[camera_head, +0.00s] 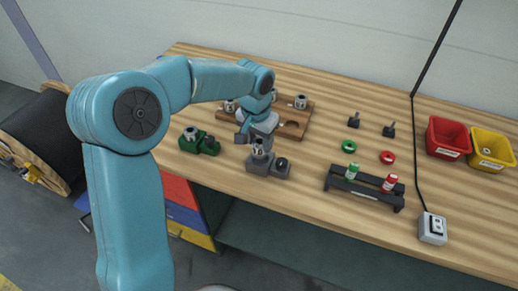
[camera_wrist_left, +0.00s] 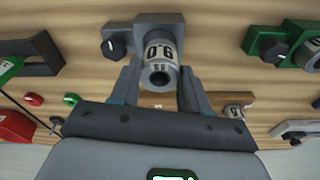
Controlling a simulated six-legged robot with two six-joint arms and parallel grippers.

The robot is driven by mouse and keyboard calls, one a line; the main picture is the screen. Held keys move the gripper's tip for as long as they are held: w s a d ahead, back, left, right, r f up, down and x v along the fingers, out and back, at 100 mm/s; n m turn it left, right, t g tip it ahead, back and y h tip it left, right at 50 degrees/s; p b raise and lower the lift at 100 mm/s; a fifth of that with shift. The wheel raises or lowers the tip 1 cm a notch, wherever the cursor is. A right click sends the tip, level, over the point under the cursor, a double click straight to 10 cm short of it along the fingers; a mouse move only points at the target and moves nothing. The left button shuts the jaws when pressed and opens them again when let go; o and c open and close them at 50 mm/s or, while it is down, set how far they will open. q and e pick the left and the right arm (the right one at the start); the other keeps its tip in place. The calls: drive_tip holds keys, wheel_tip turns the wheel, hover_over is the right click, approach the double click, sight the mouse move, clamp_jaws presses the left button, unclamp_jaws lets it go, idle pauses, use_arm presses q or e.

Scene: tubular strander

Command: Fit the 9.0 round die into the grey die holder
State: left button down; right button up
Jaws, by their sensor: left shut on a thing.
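The grey die holder (camera_head: 279,173) stands near the table's front edge, with a black knob on its right. It also shows in the left wrist view (camera_wrist_left: 178,25), at the top. The 9.0 round die (camera_wrist_left: 160,52) is a pale cylinder with a label that reads upside down there. It is at the holder's socket end; whether it is fully seated I cannot tell. My left gripper (camera_wrist_left: 159,78) is shut on the die, one finger on each side. In the head view my left gripper (camera_head: 258,149) comes down over the holder and partly hides the die.
A green holder (camera_head: 208,145) stands left of the grey one. A wooden tray (camera_head: 291,130) with several dies lies behind my gripper. A black rack (camera_head: 364,190) with green and red cylinders stands to the right. Red (camera_head: 448,137) and yellow (camera_head: 491,149) bins are farther right.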

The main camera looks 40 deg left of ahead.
sight(260, 150)
use_arm(q)
wheel_tip(260, 150, down, 4)
drive_tip(key=shift+w+d+r, duration=0.1)
drive_tip(key=shift+d+r, duration=0.05)
drive_tip(key=shift+f, duration=0.3)
drive_tip(key=c, duration=0.5)
unclamp_jaws()
drive_tip(key=shift+c, duration=0.2)
drive_tip(key=shift+r, duration=0.1)
